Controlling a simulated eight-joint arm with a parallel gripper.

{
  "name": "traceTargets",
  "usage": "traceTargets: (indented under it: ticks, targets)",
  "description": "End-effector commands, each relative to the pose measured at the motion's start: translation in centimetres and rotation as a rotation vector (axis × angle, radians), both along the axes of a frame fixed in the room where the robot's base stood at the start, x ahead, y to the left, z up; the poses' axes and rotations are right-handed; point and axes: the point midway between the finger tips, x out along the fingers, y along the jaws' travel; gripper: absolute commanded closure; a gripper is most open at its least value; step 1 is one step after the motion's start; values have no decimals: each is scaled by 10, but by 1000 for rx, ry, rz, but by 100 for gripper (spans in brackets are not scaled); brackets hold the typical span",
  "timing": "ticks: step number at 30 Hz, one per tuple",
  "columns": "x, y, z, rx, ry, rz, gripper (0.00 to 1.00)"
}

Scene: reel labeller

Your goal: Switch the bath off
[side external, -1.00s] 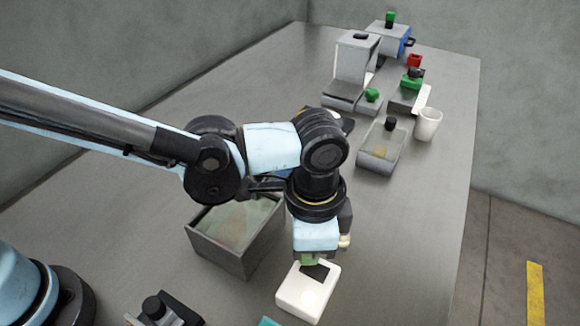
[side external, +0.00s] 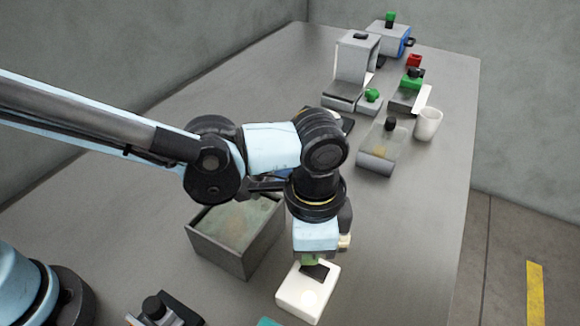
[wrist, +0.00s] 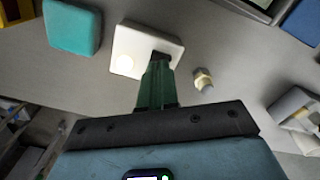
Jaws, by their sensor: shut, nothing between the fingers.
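The bath (side external: 232,255) is a grey open box with murky greenish liquid, left of my gripper in the side view. A white switch box (side external: 303,301) stands in front of it, with a black rocker (side external: 316,271) and a pale round lamp that looks bright. The box also shows in the wrist view (wrist: 128,45), with its bright lamp at the left. My gripper (side external: 310,260) points down at the rocker, its green fingers shut and empty. In the wrist view the fingertips (wrist: 160,63) overlap the rocker; I cannot tell whether they press it.
A small cream and tan piece (wrist: 203,80) lies right of the fingers in the wrist view. A teal block (wrist: 73,28) is left of the switch box. A glass tray (side external: 376,162), white cup (side external: 428,125) and several devices stand farther back. The table's right side is clear.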

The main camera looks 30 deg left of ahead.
Motion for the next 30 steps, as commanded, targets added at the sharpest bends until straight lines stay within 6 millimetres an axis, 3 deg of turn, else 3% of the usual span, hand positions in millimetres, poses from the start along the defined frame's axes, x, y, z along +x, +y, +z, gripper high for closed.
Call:
traceTargets:
  ticks: [30]
  targets:
    - [0,0,-9,0,0,0,100]
